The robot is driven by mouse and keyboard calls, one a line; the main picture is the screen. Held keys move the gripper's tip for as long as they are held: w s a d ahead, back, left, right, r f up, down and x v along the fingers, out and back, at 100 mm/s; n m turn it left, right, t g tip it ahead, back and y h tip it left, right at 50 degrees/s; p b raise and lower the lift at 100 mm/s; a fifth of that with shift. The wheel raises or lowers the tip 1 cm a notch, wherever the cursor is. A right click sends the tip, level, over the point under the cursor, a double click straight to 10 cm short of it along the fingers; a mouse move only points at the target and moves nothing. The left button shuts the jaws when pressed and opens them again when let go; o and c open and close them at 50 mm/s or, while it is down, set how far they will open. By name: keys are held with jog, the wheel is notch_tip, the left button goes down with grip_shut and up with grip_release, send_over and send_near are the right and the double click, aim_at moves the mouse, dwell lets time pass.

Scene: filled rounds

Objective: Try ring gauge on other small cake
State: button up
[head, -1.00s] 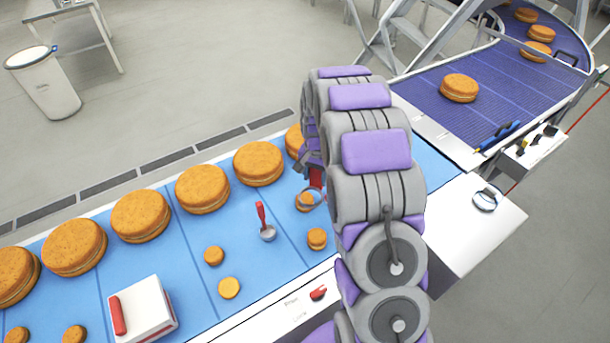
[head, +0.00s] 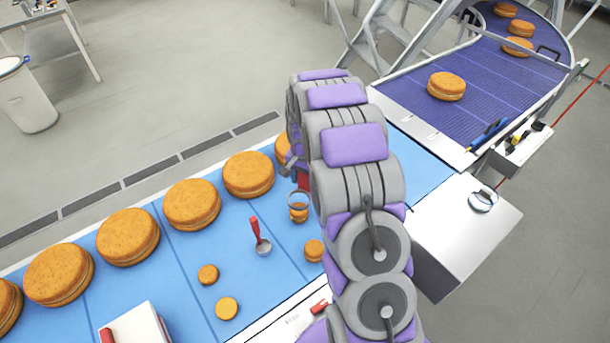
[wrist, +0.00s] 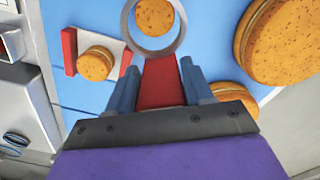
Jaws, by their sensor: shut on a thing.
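My gripper (wrist: 160,78) is shut on the red handle (wrist: 160,85) of the ring gauge. The grey ring (wrist: 178,38) extends beyond the fingers. A small cake (wrist: 155,16) shows through the ring in the wrist view, smaller than the opening. In the head view the ring (head: 299,193) appears just above this small cake (head: 299,215); whether they touch is unclear. Another small cake (head: 314,250) sits nearer the belt's front edge. Two more small cakes (head: 208,274) (head: 227,309) lie to the left. My arm hides most of the gripper in the head view.
A row of large cakes (head: 192,204) lies along the back of the blue belt (head: 170,262). A red-handled metal tool (head: 261,243) lies left of the ring. A white box (head: 138,328) stands at lower left. A purple conveyor (head: 430,115) carries cakes at upper right.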

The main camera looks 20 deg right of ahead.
aim_at(304, 190)
jog(key=shift+a+f, duration=0.3)
jog(key=shift+f, duration=0.6)
jog(key=shift+d+f, duration=0.15)
jog(key=shift+f, duration=0.2)
jog(key=shift+s+d, duration=0.1)
jog(key=shift+d, duration=0.25)
jog(key=shift+a, duration=0.25)
jog(key=shift+d+f, duration=0.15)
jog(key=shift+f, duration=0.05)
jog(key=shift+f+b, duration=0.35)
jog(key=shift+f, duration=0.6)
jog(key=shift+r, duration=0.15)
dwell(0.4)
jog(key=shift+r+p, duration=0.6)
jog(key=shift+r, duration=2.15)
